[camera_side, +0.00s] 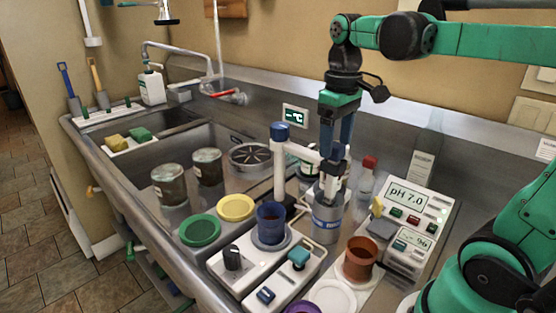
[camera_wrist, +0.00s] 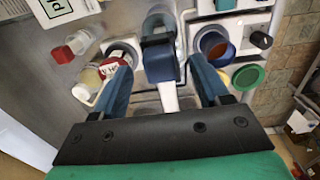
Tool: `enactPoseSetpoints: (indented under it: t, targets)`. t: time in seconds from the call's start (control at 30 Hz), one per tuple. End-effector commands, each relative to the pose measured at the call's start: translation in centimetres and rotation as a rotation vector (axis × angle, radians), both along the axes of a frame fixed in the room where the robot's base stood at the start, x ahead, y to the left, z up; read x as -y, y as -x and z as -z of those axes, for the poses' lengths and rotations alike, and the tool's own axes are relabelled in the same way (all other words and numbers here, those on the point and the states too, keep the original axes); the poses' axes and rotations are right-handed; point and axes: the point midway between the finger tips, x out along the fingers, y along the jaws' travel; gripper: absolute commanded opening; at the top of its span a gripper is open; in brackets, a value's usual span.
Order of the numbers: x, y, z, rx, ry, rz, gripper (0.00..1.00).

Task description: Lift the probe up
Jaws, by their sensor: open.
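The probe (camera_side: 337,151) has a blue head and sits at the end of a white stand arm (camera_side: 302,152), above a grey metal cup (camera_side: 326,222). Its lower part seems to go down into the cup, but I cannot see its tip. In the wrist view the blue head (camera_wrist: 161,62) lies between my two fingers. My gripper (camera_side: 336,148) points down over the head, with its blue fingers on either side. In the wrist view my gripper (camera_wrist: 162,72) is open, with a gap visible beside the head.
The stand's white column with a blue cap (camera_side: 279,132) rises just left of the probe. A blue cup (camera_side: 270,222) and a brown cup (camera_side: 360,258) stand nearby. A pH meter (camera_side: 406,200) and a red-capped bottle (camera_side: 366,182) are to the right.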

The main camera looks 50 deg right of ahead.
Motion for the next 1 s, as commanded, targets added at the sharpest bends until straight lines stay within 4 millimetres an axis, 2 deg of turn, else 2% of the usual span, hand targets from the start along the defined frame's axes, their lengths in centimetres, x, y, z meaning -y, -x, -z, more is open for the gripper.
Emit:
enactPoseSetpoints:
  t: [0.13, 0.37, 0.4, 0.63, 1.0]
  targets:
    - [-0.01, 0.03, 0.86, 0.0, 0.0, 0.0, 0.68]
    - [-0.01, 0.03, 0.97, 0.0, 0.0, 0.0, 0.68]
    - [-0.01, 0.03, 0.97, 0.0, 0.0, 0.0, 0.66]
    - [-0.01, 0.03, 0.95, 0.0, 0.0, 0.0, 0.0]
    - [-0.01, 0.03, 0.94, 0.0, 0.0, 0.0, 0.0]
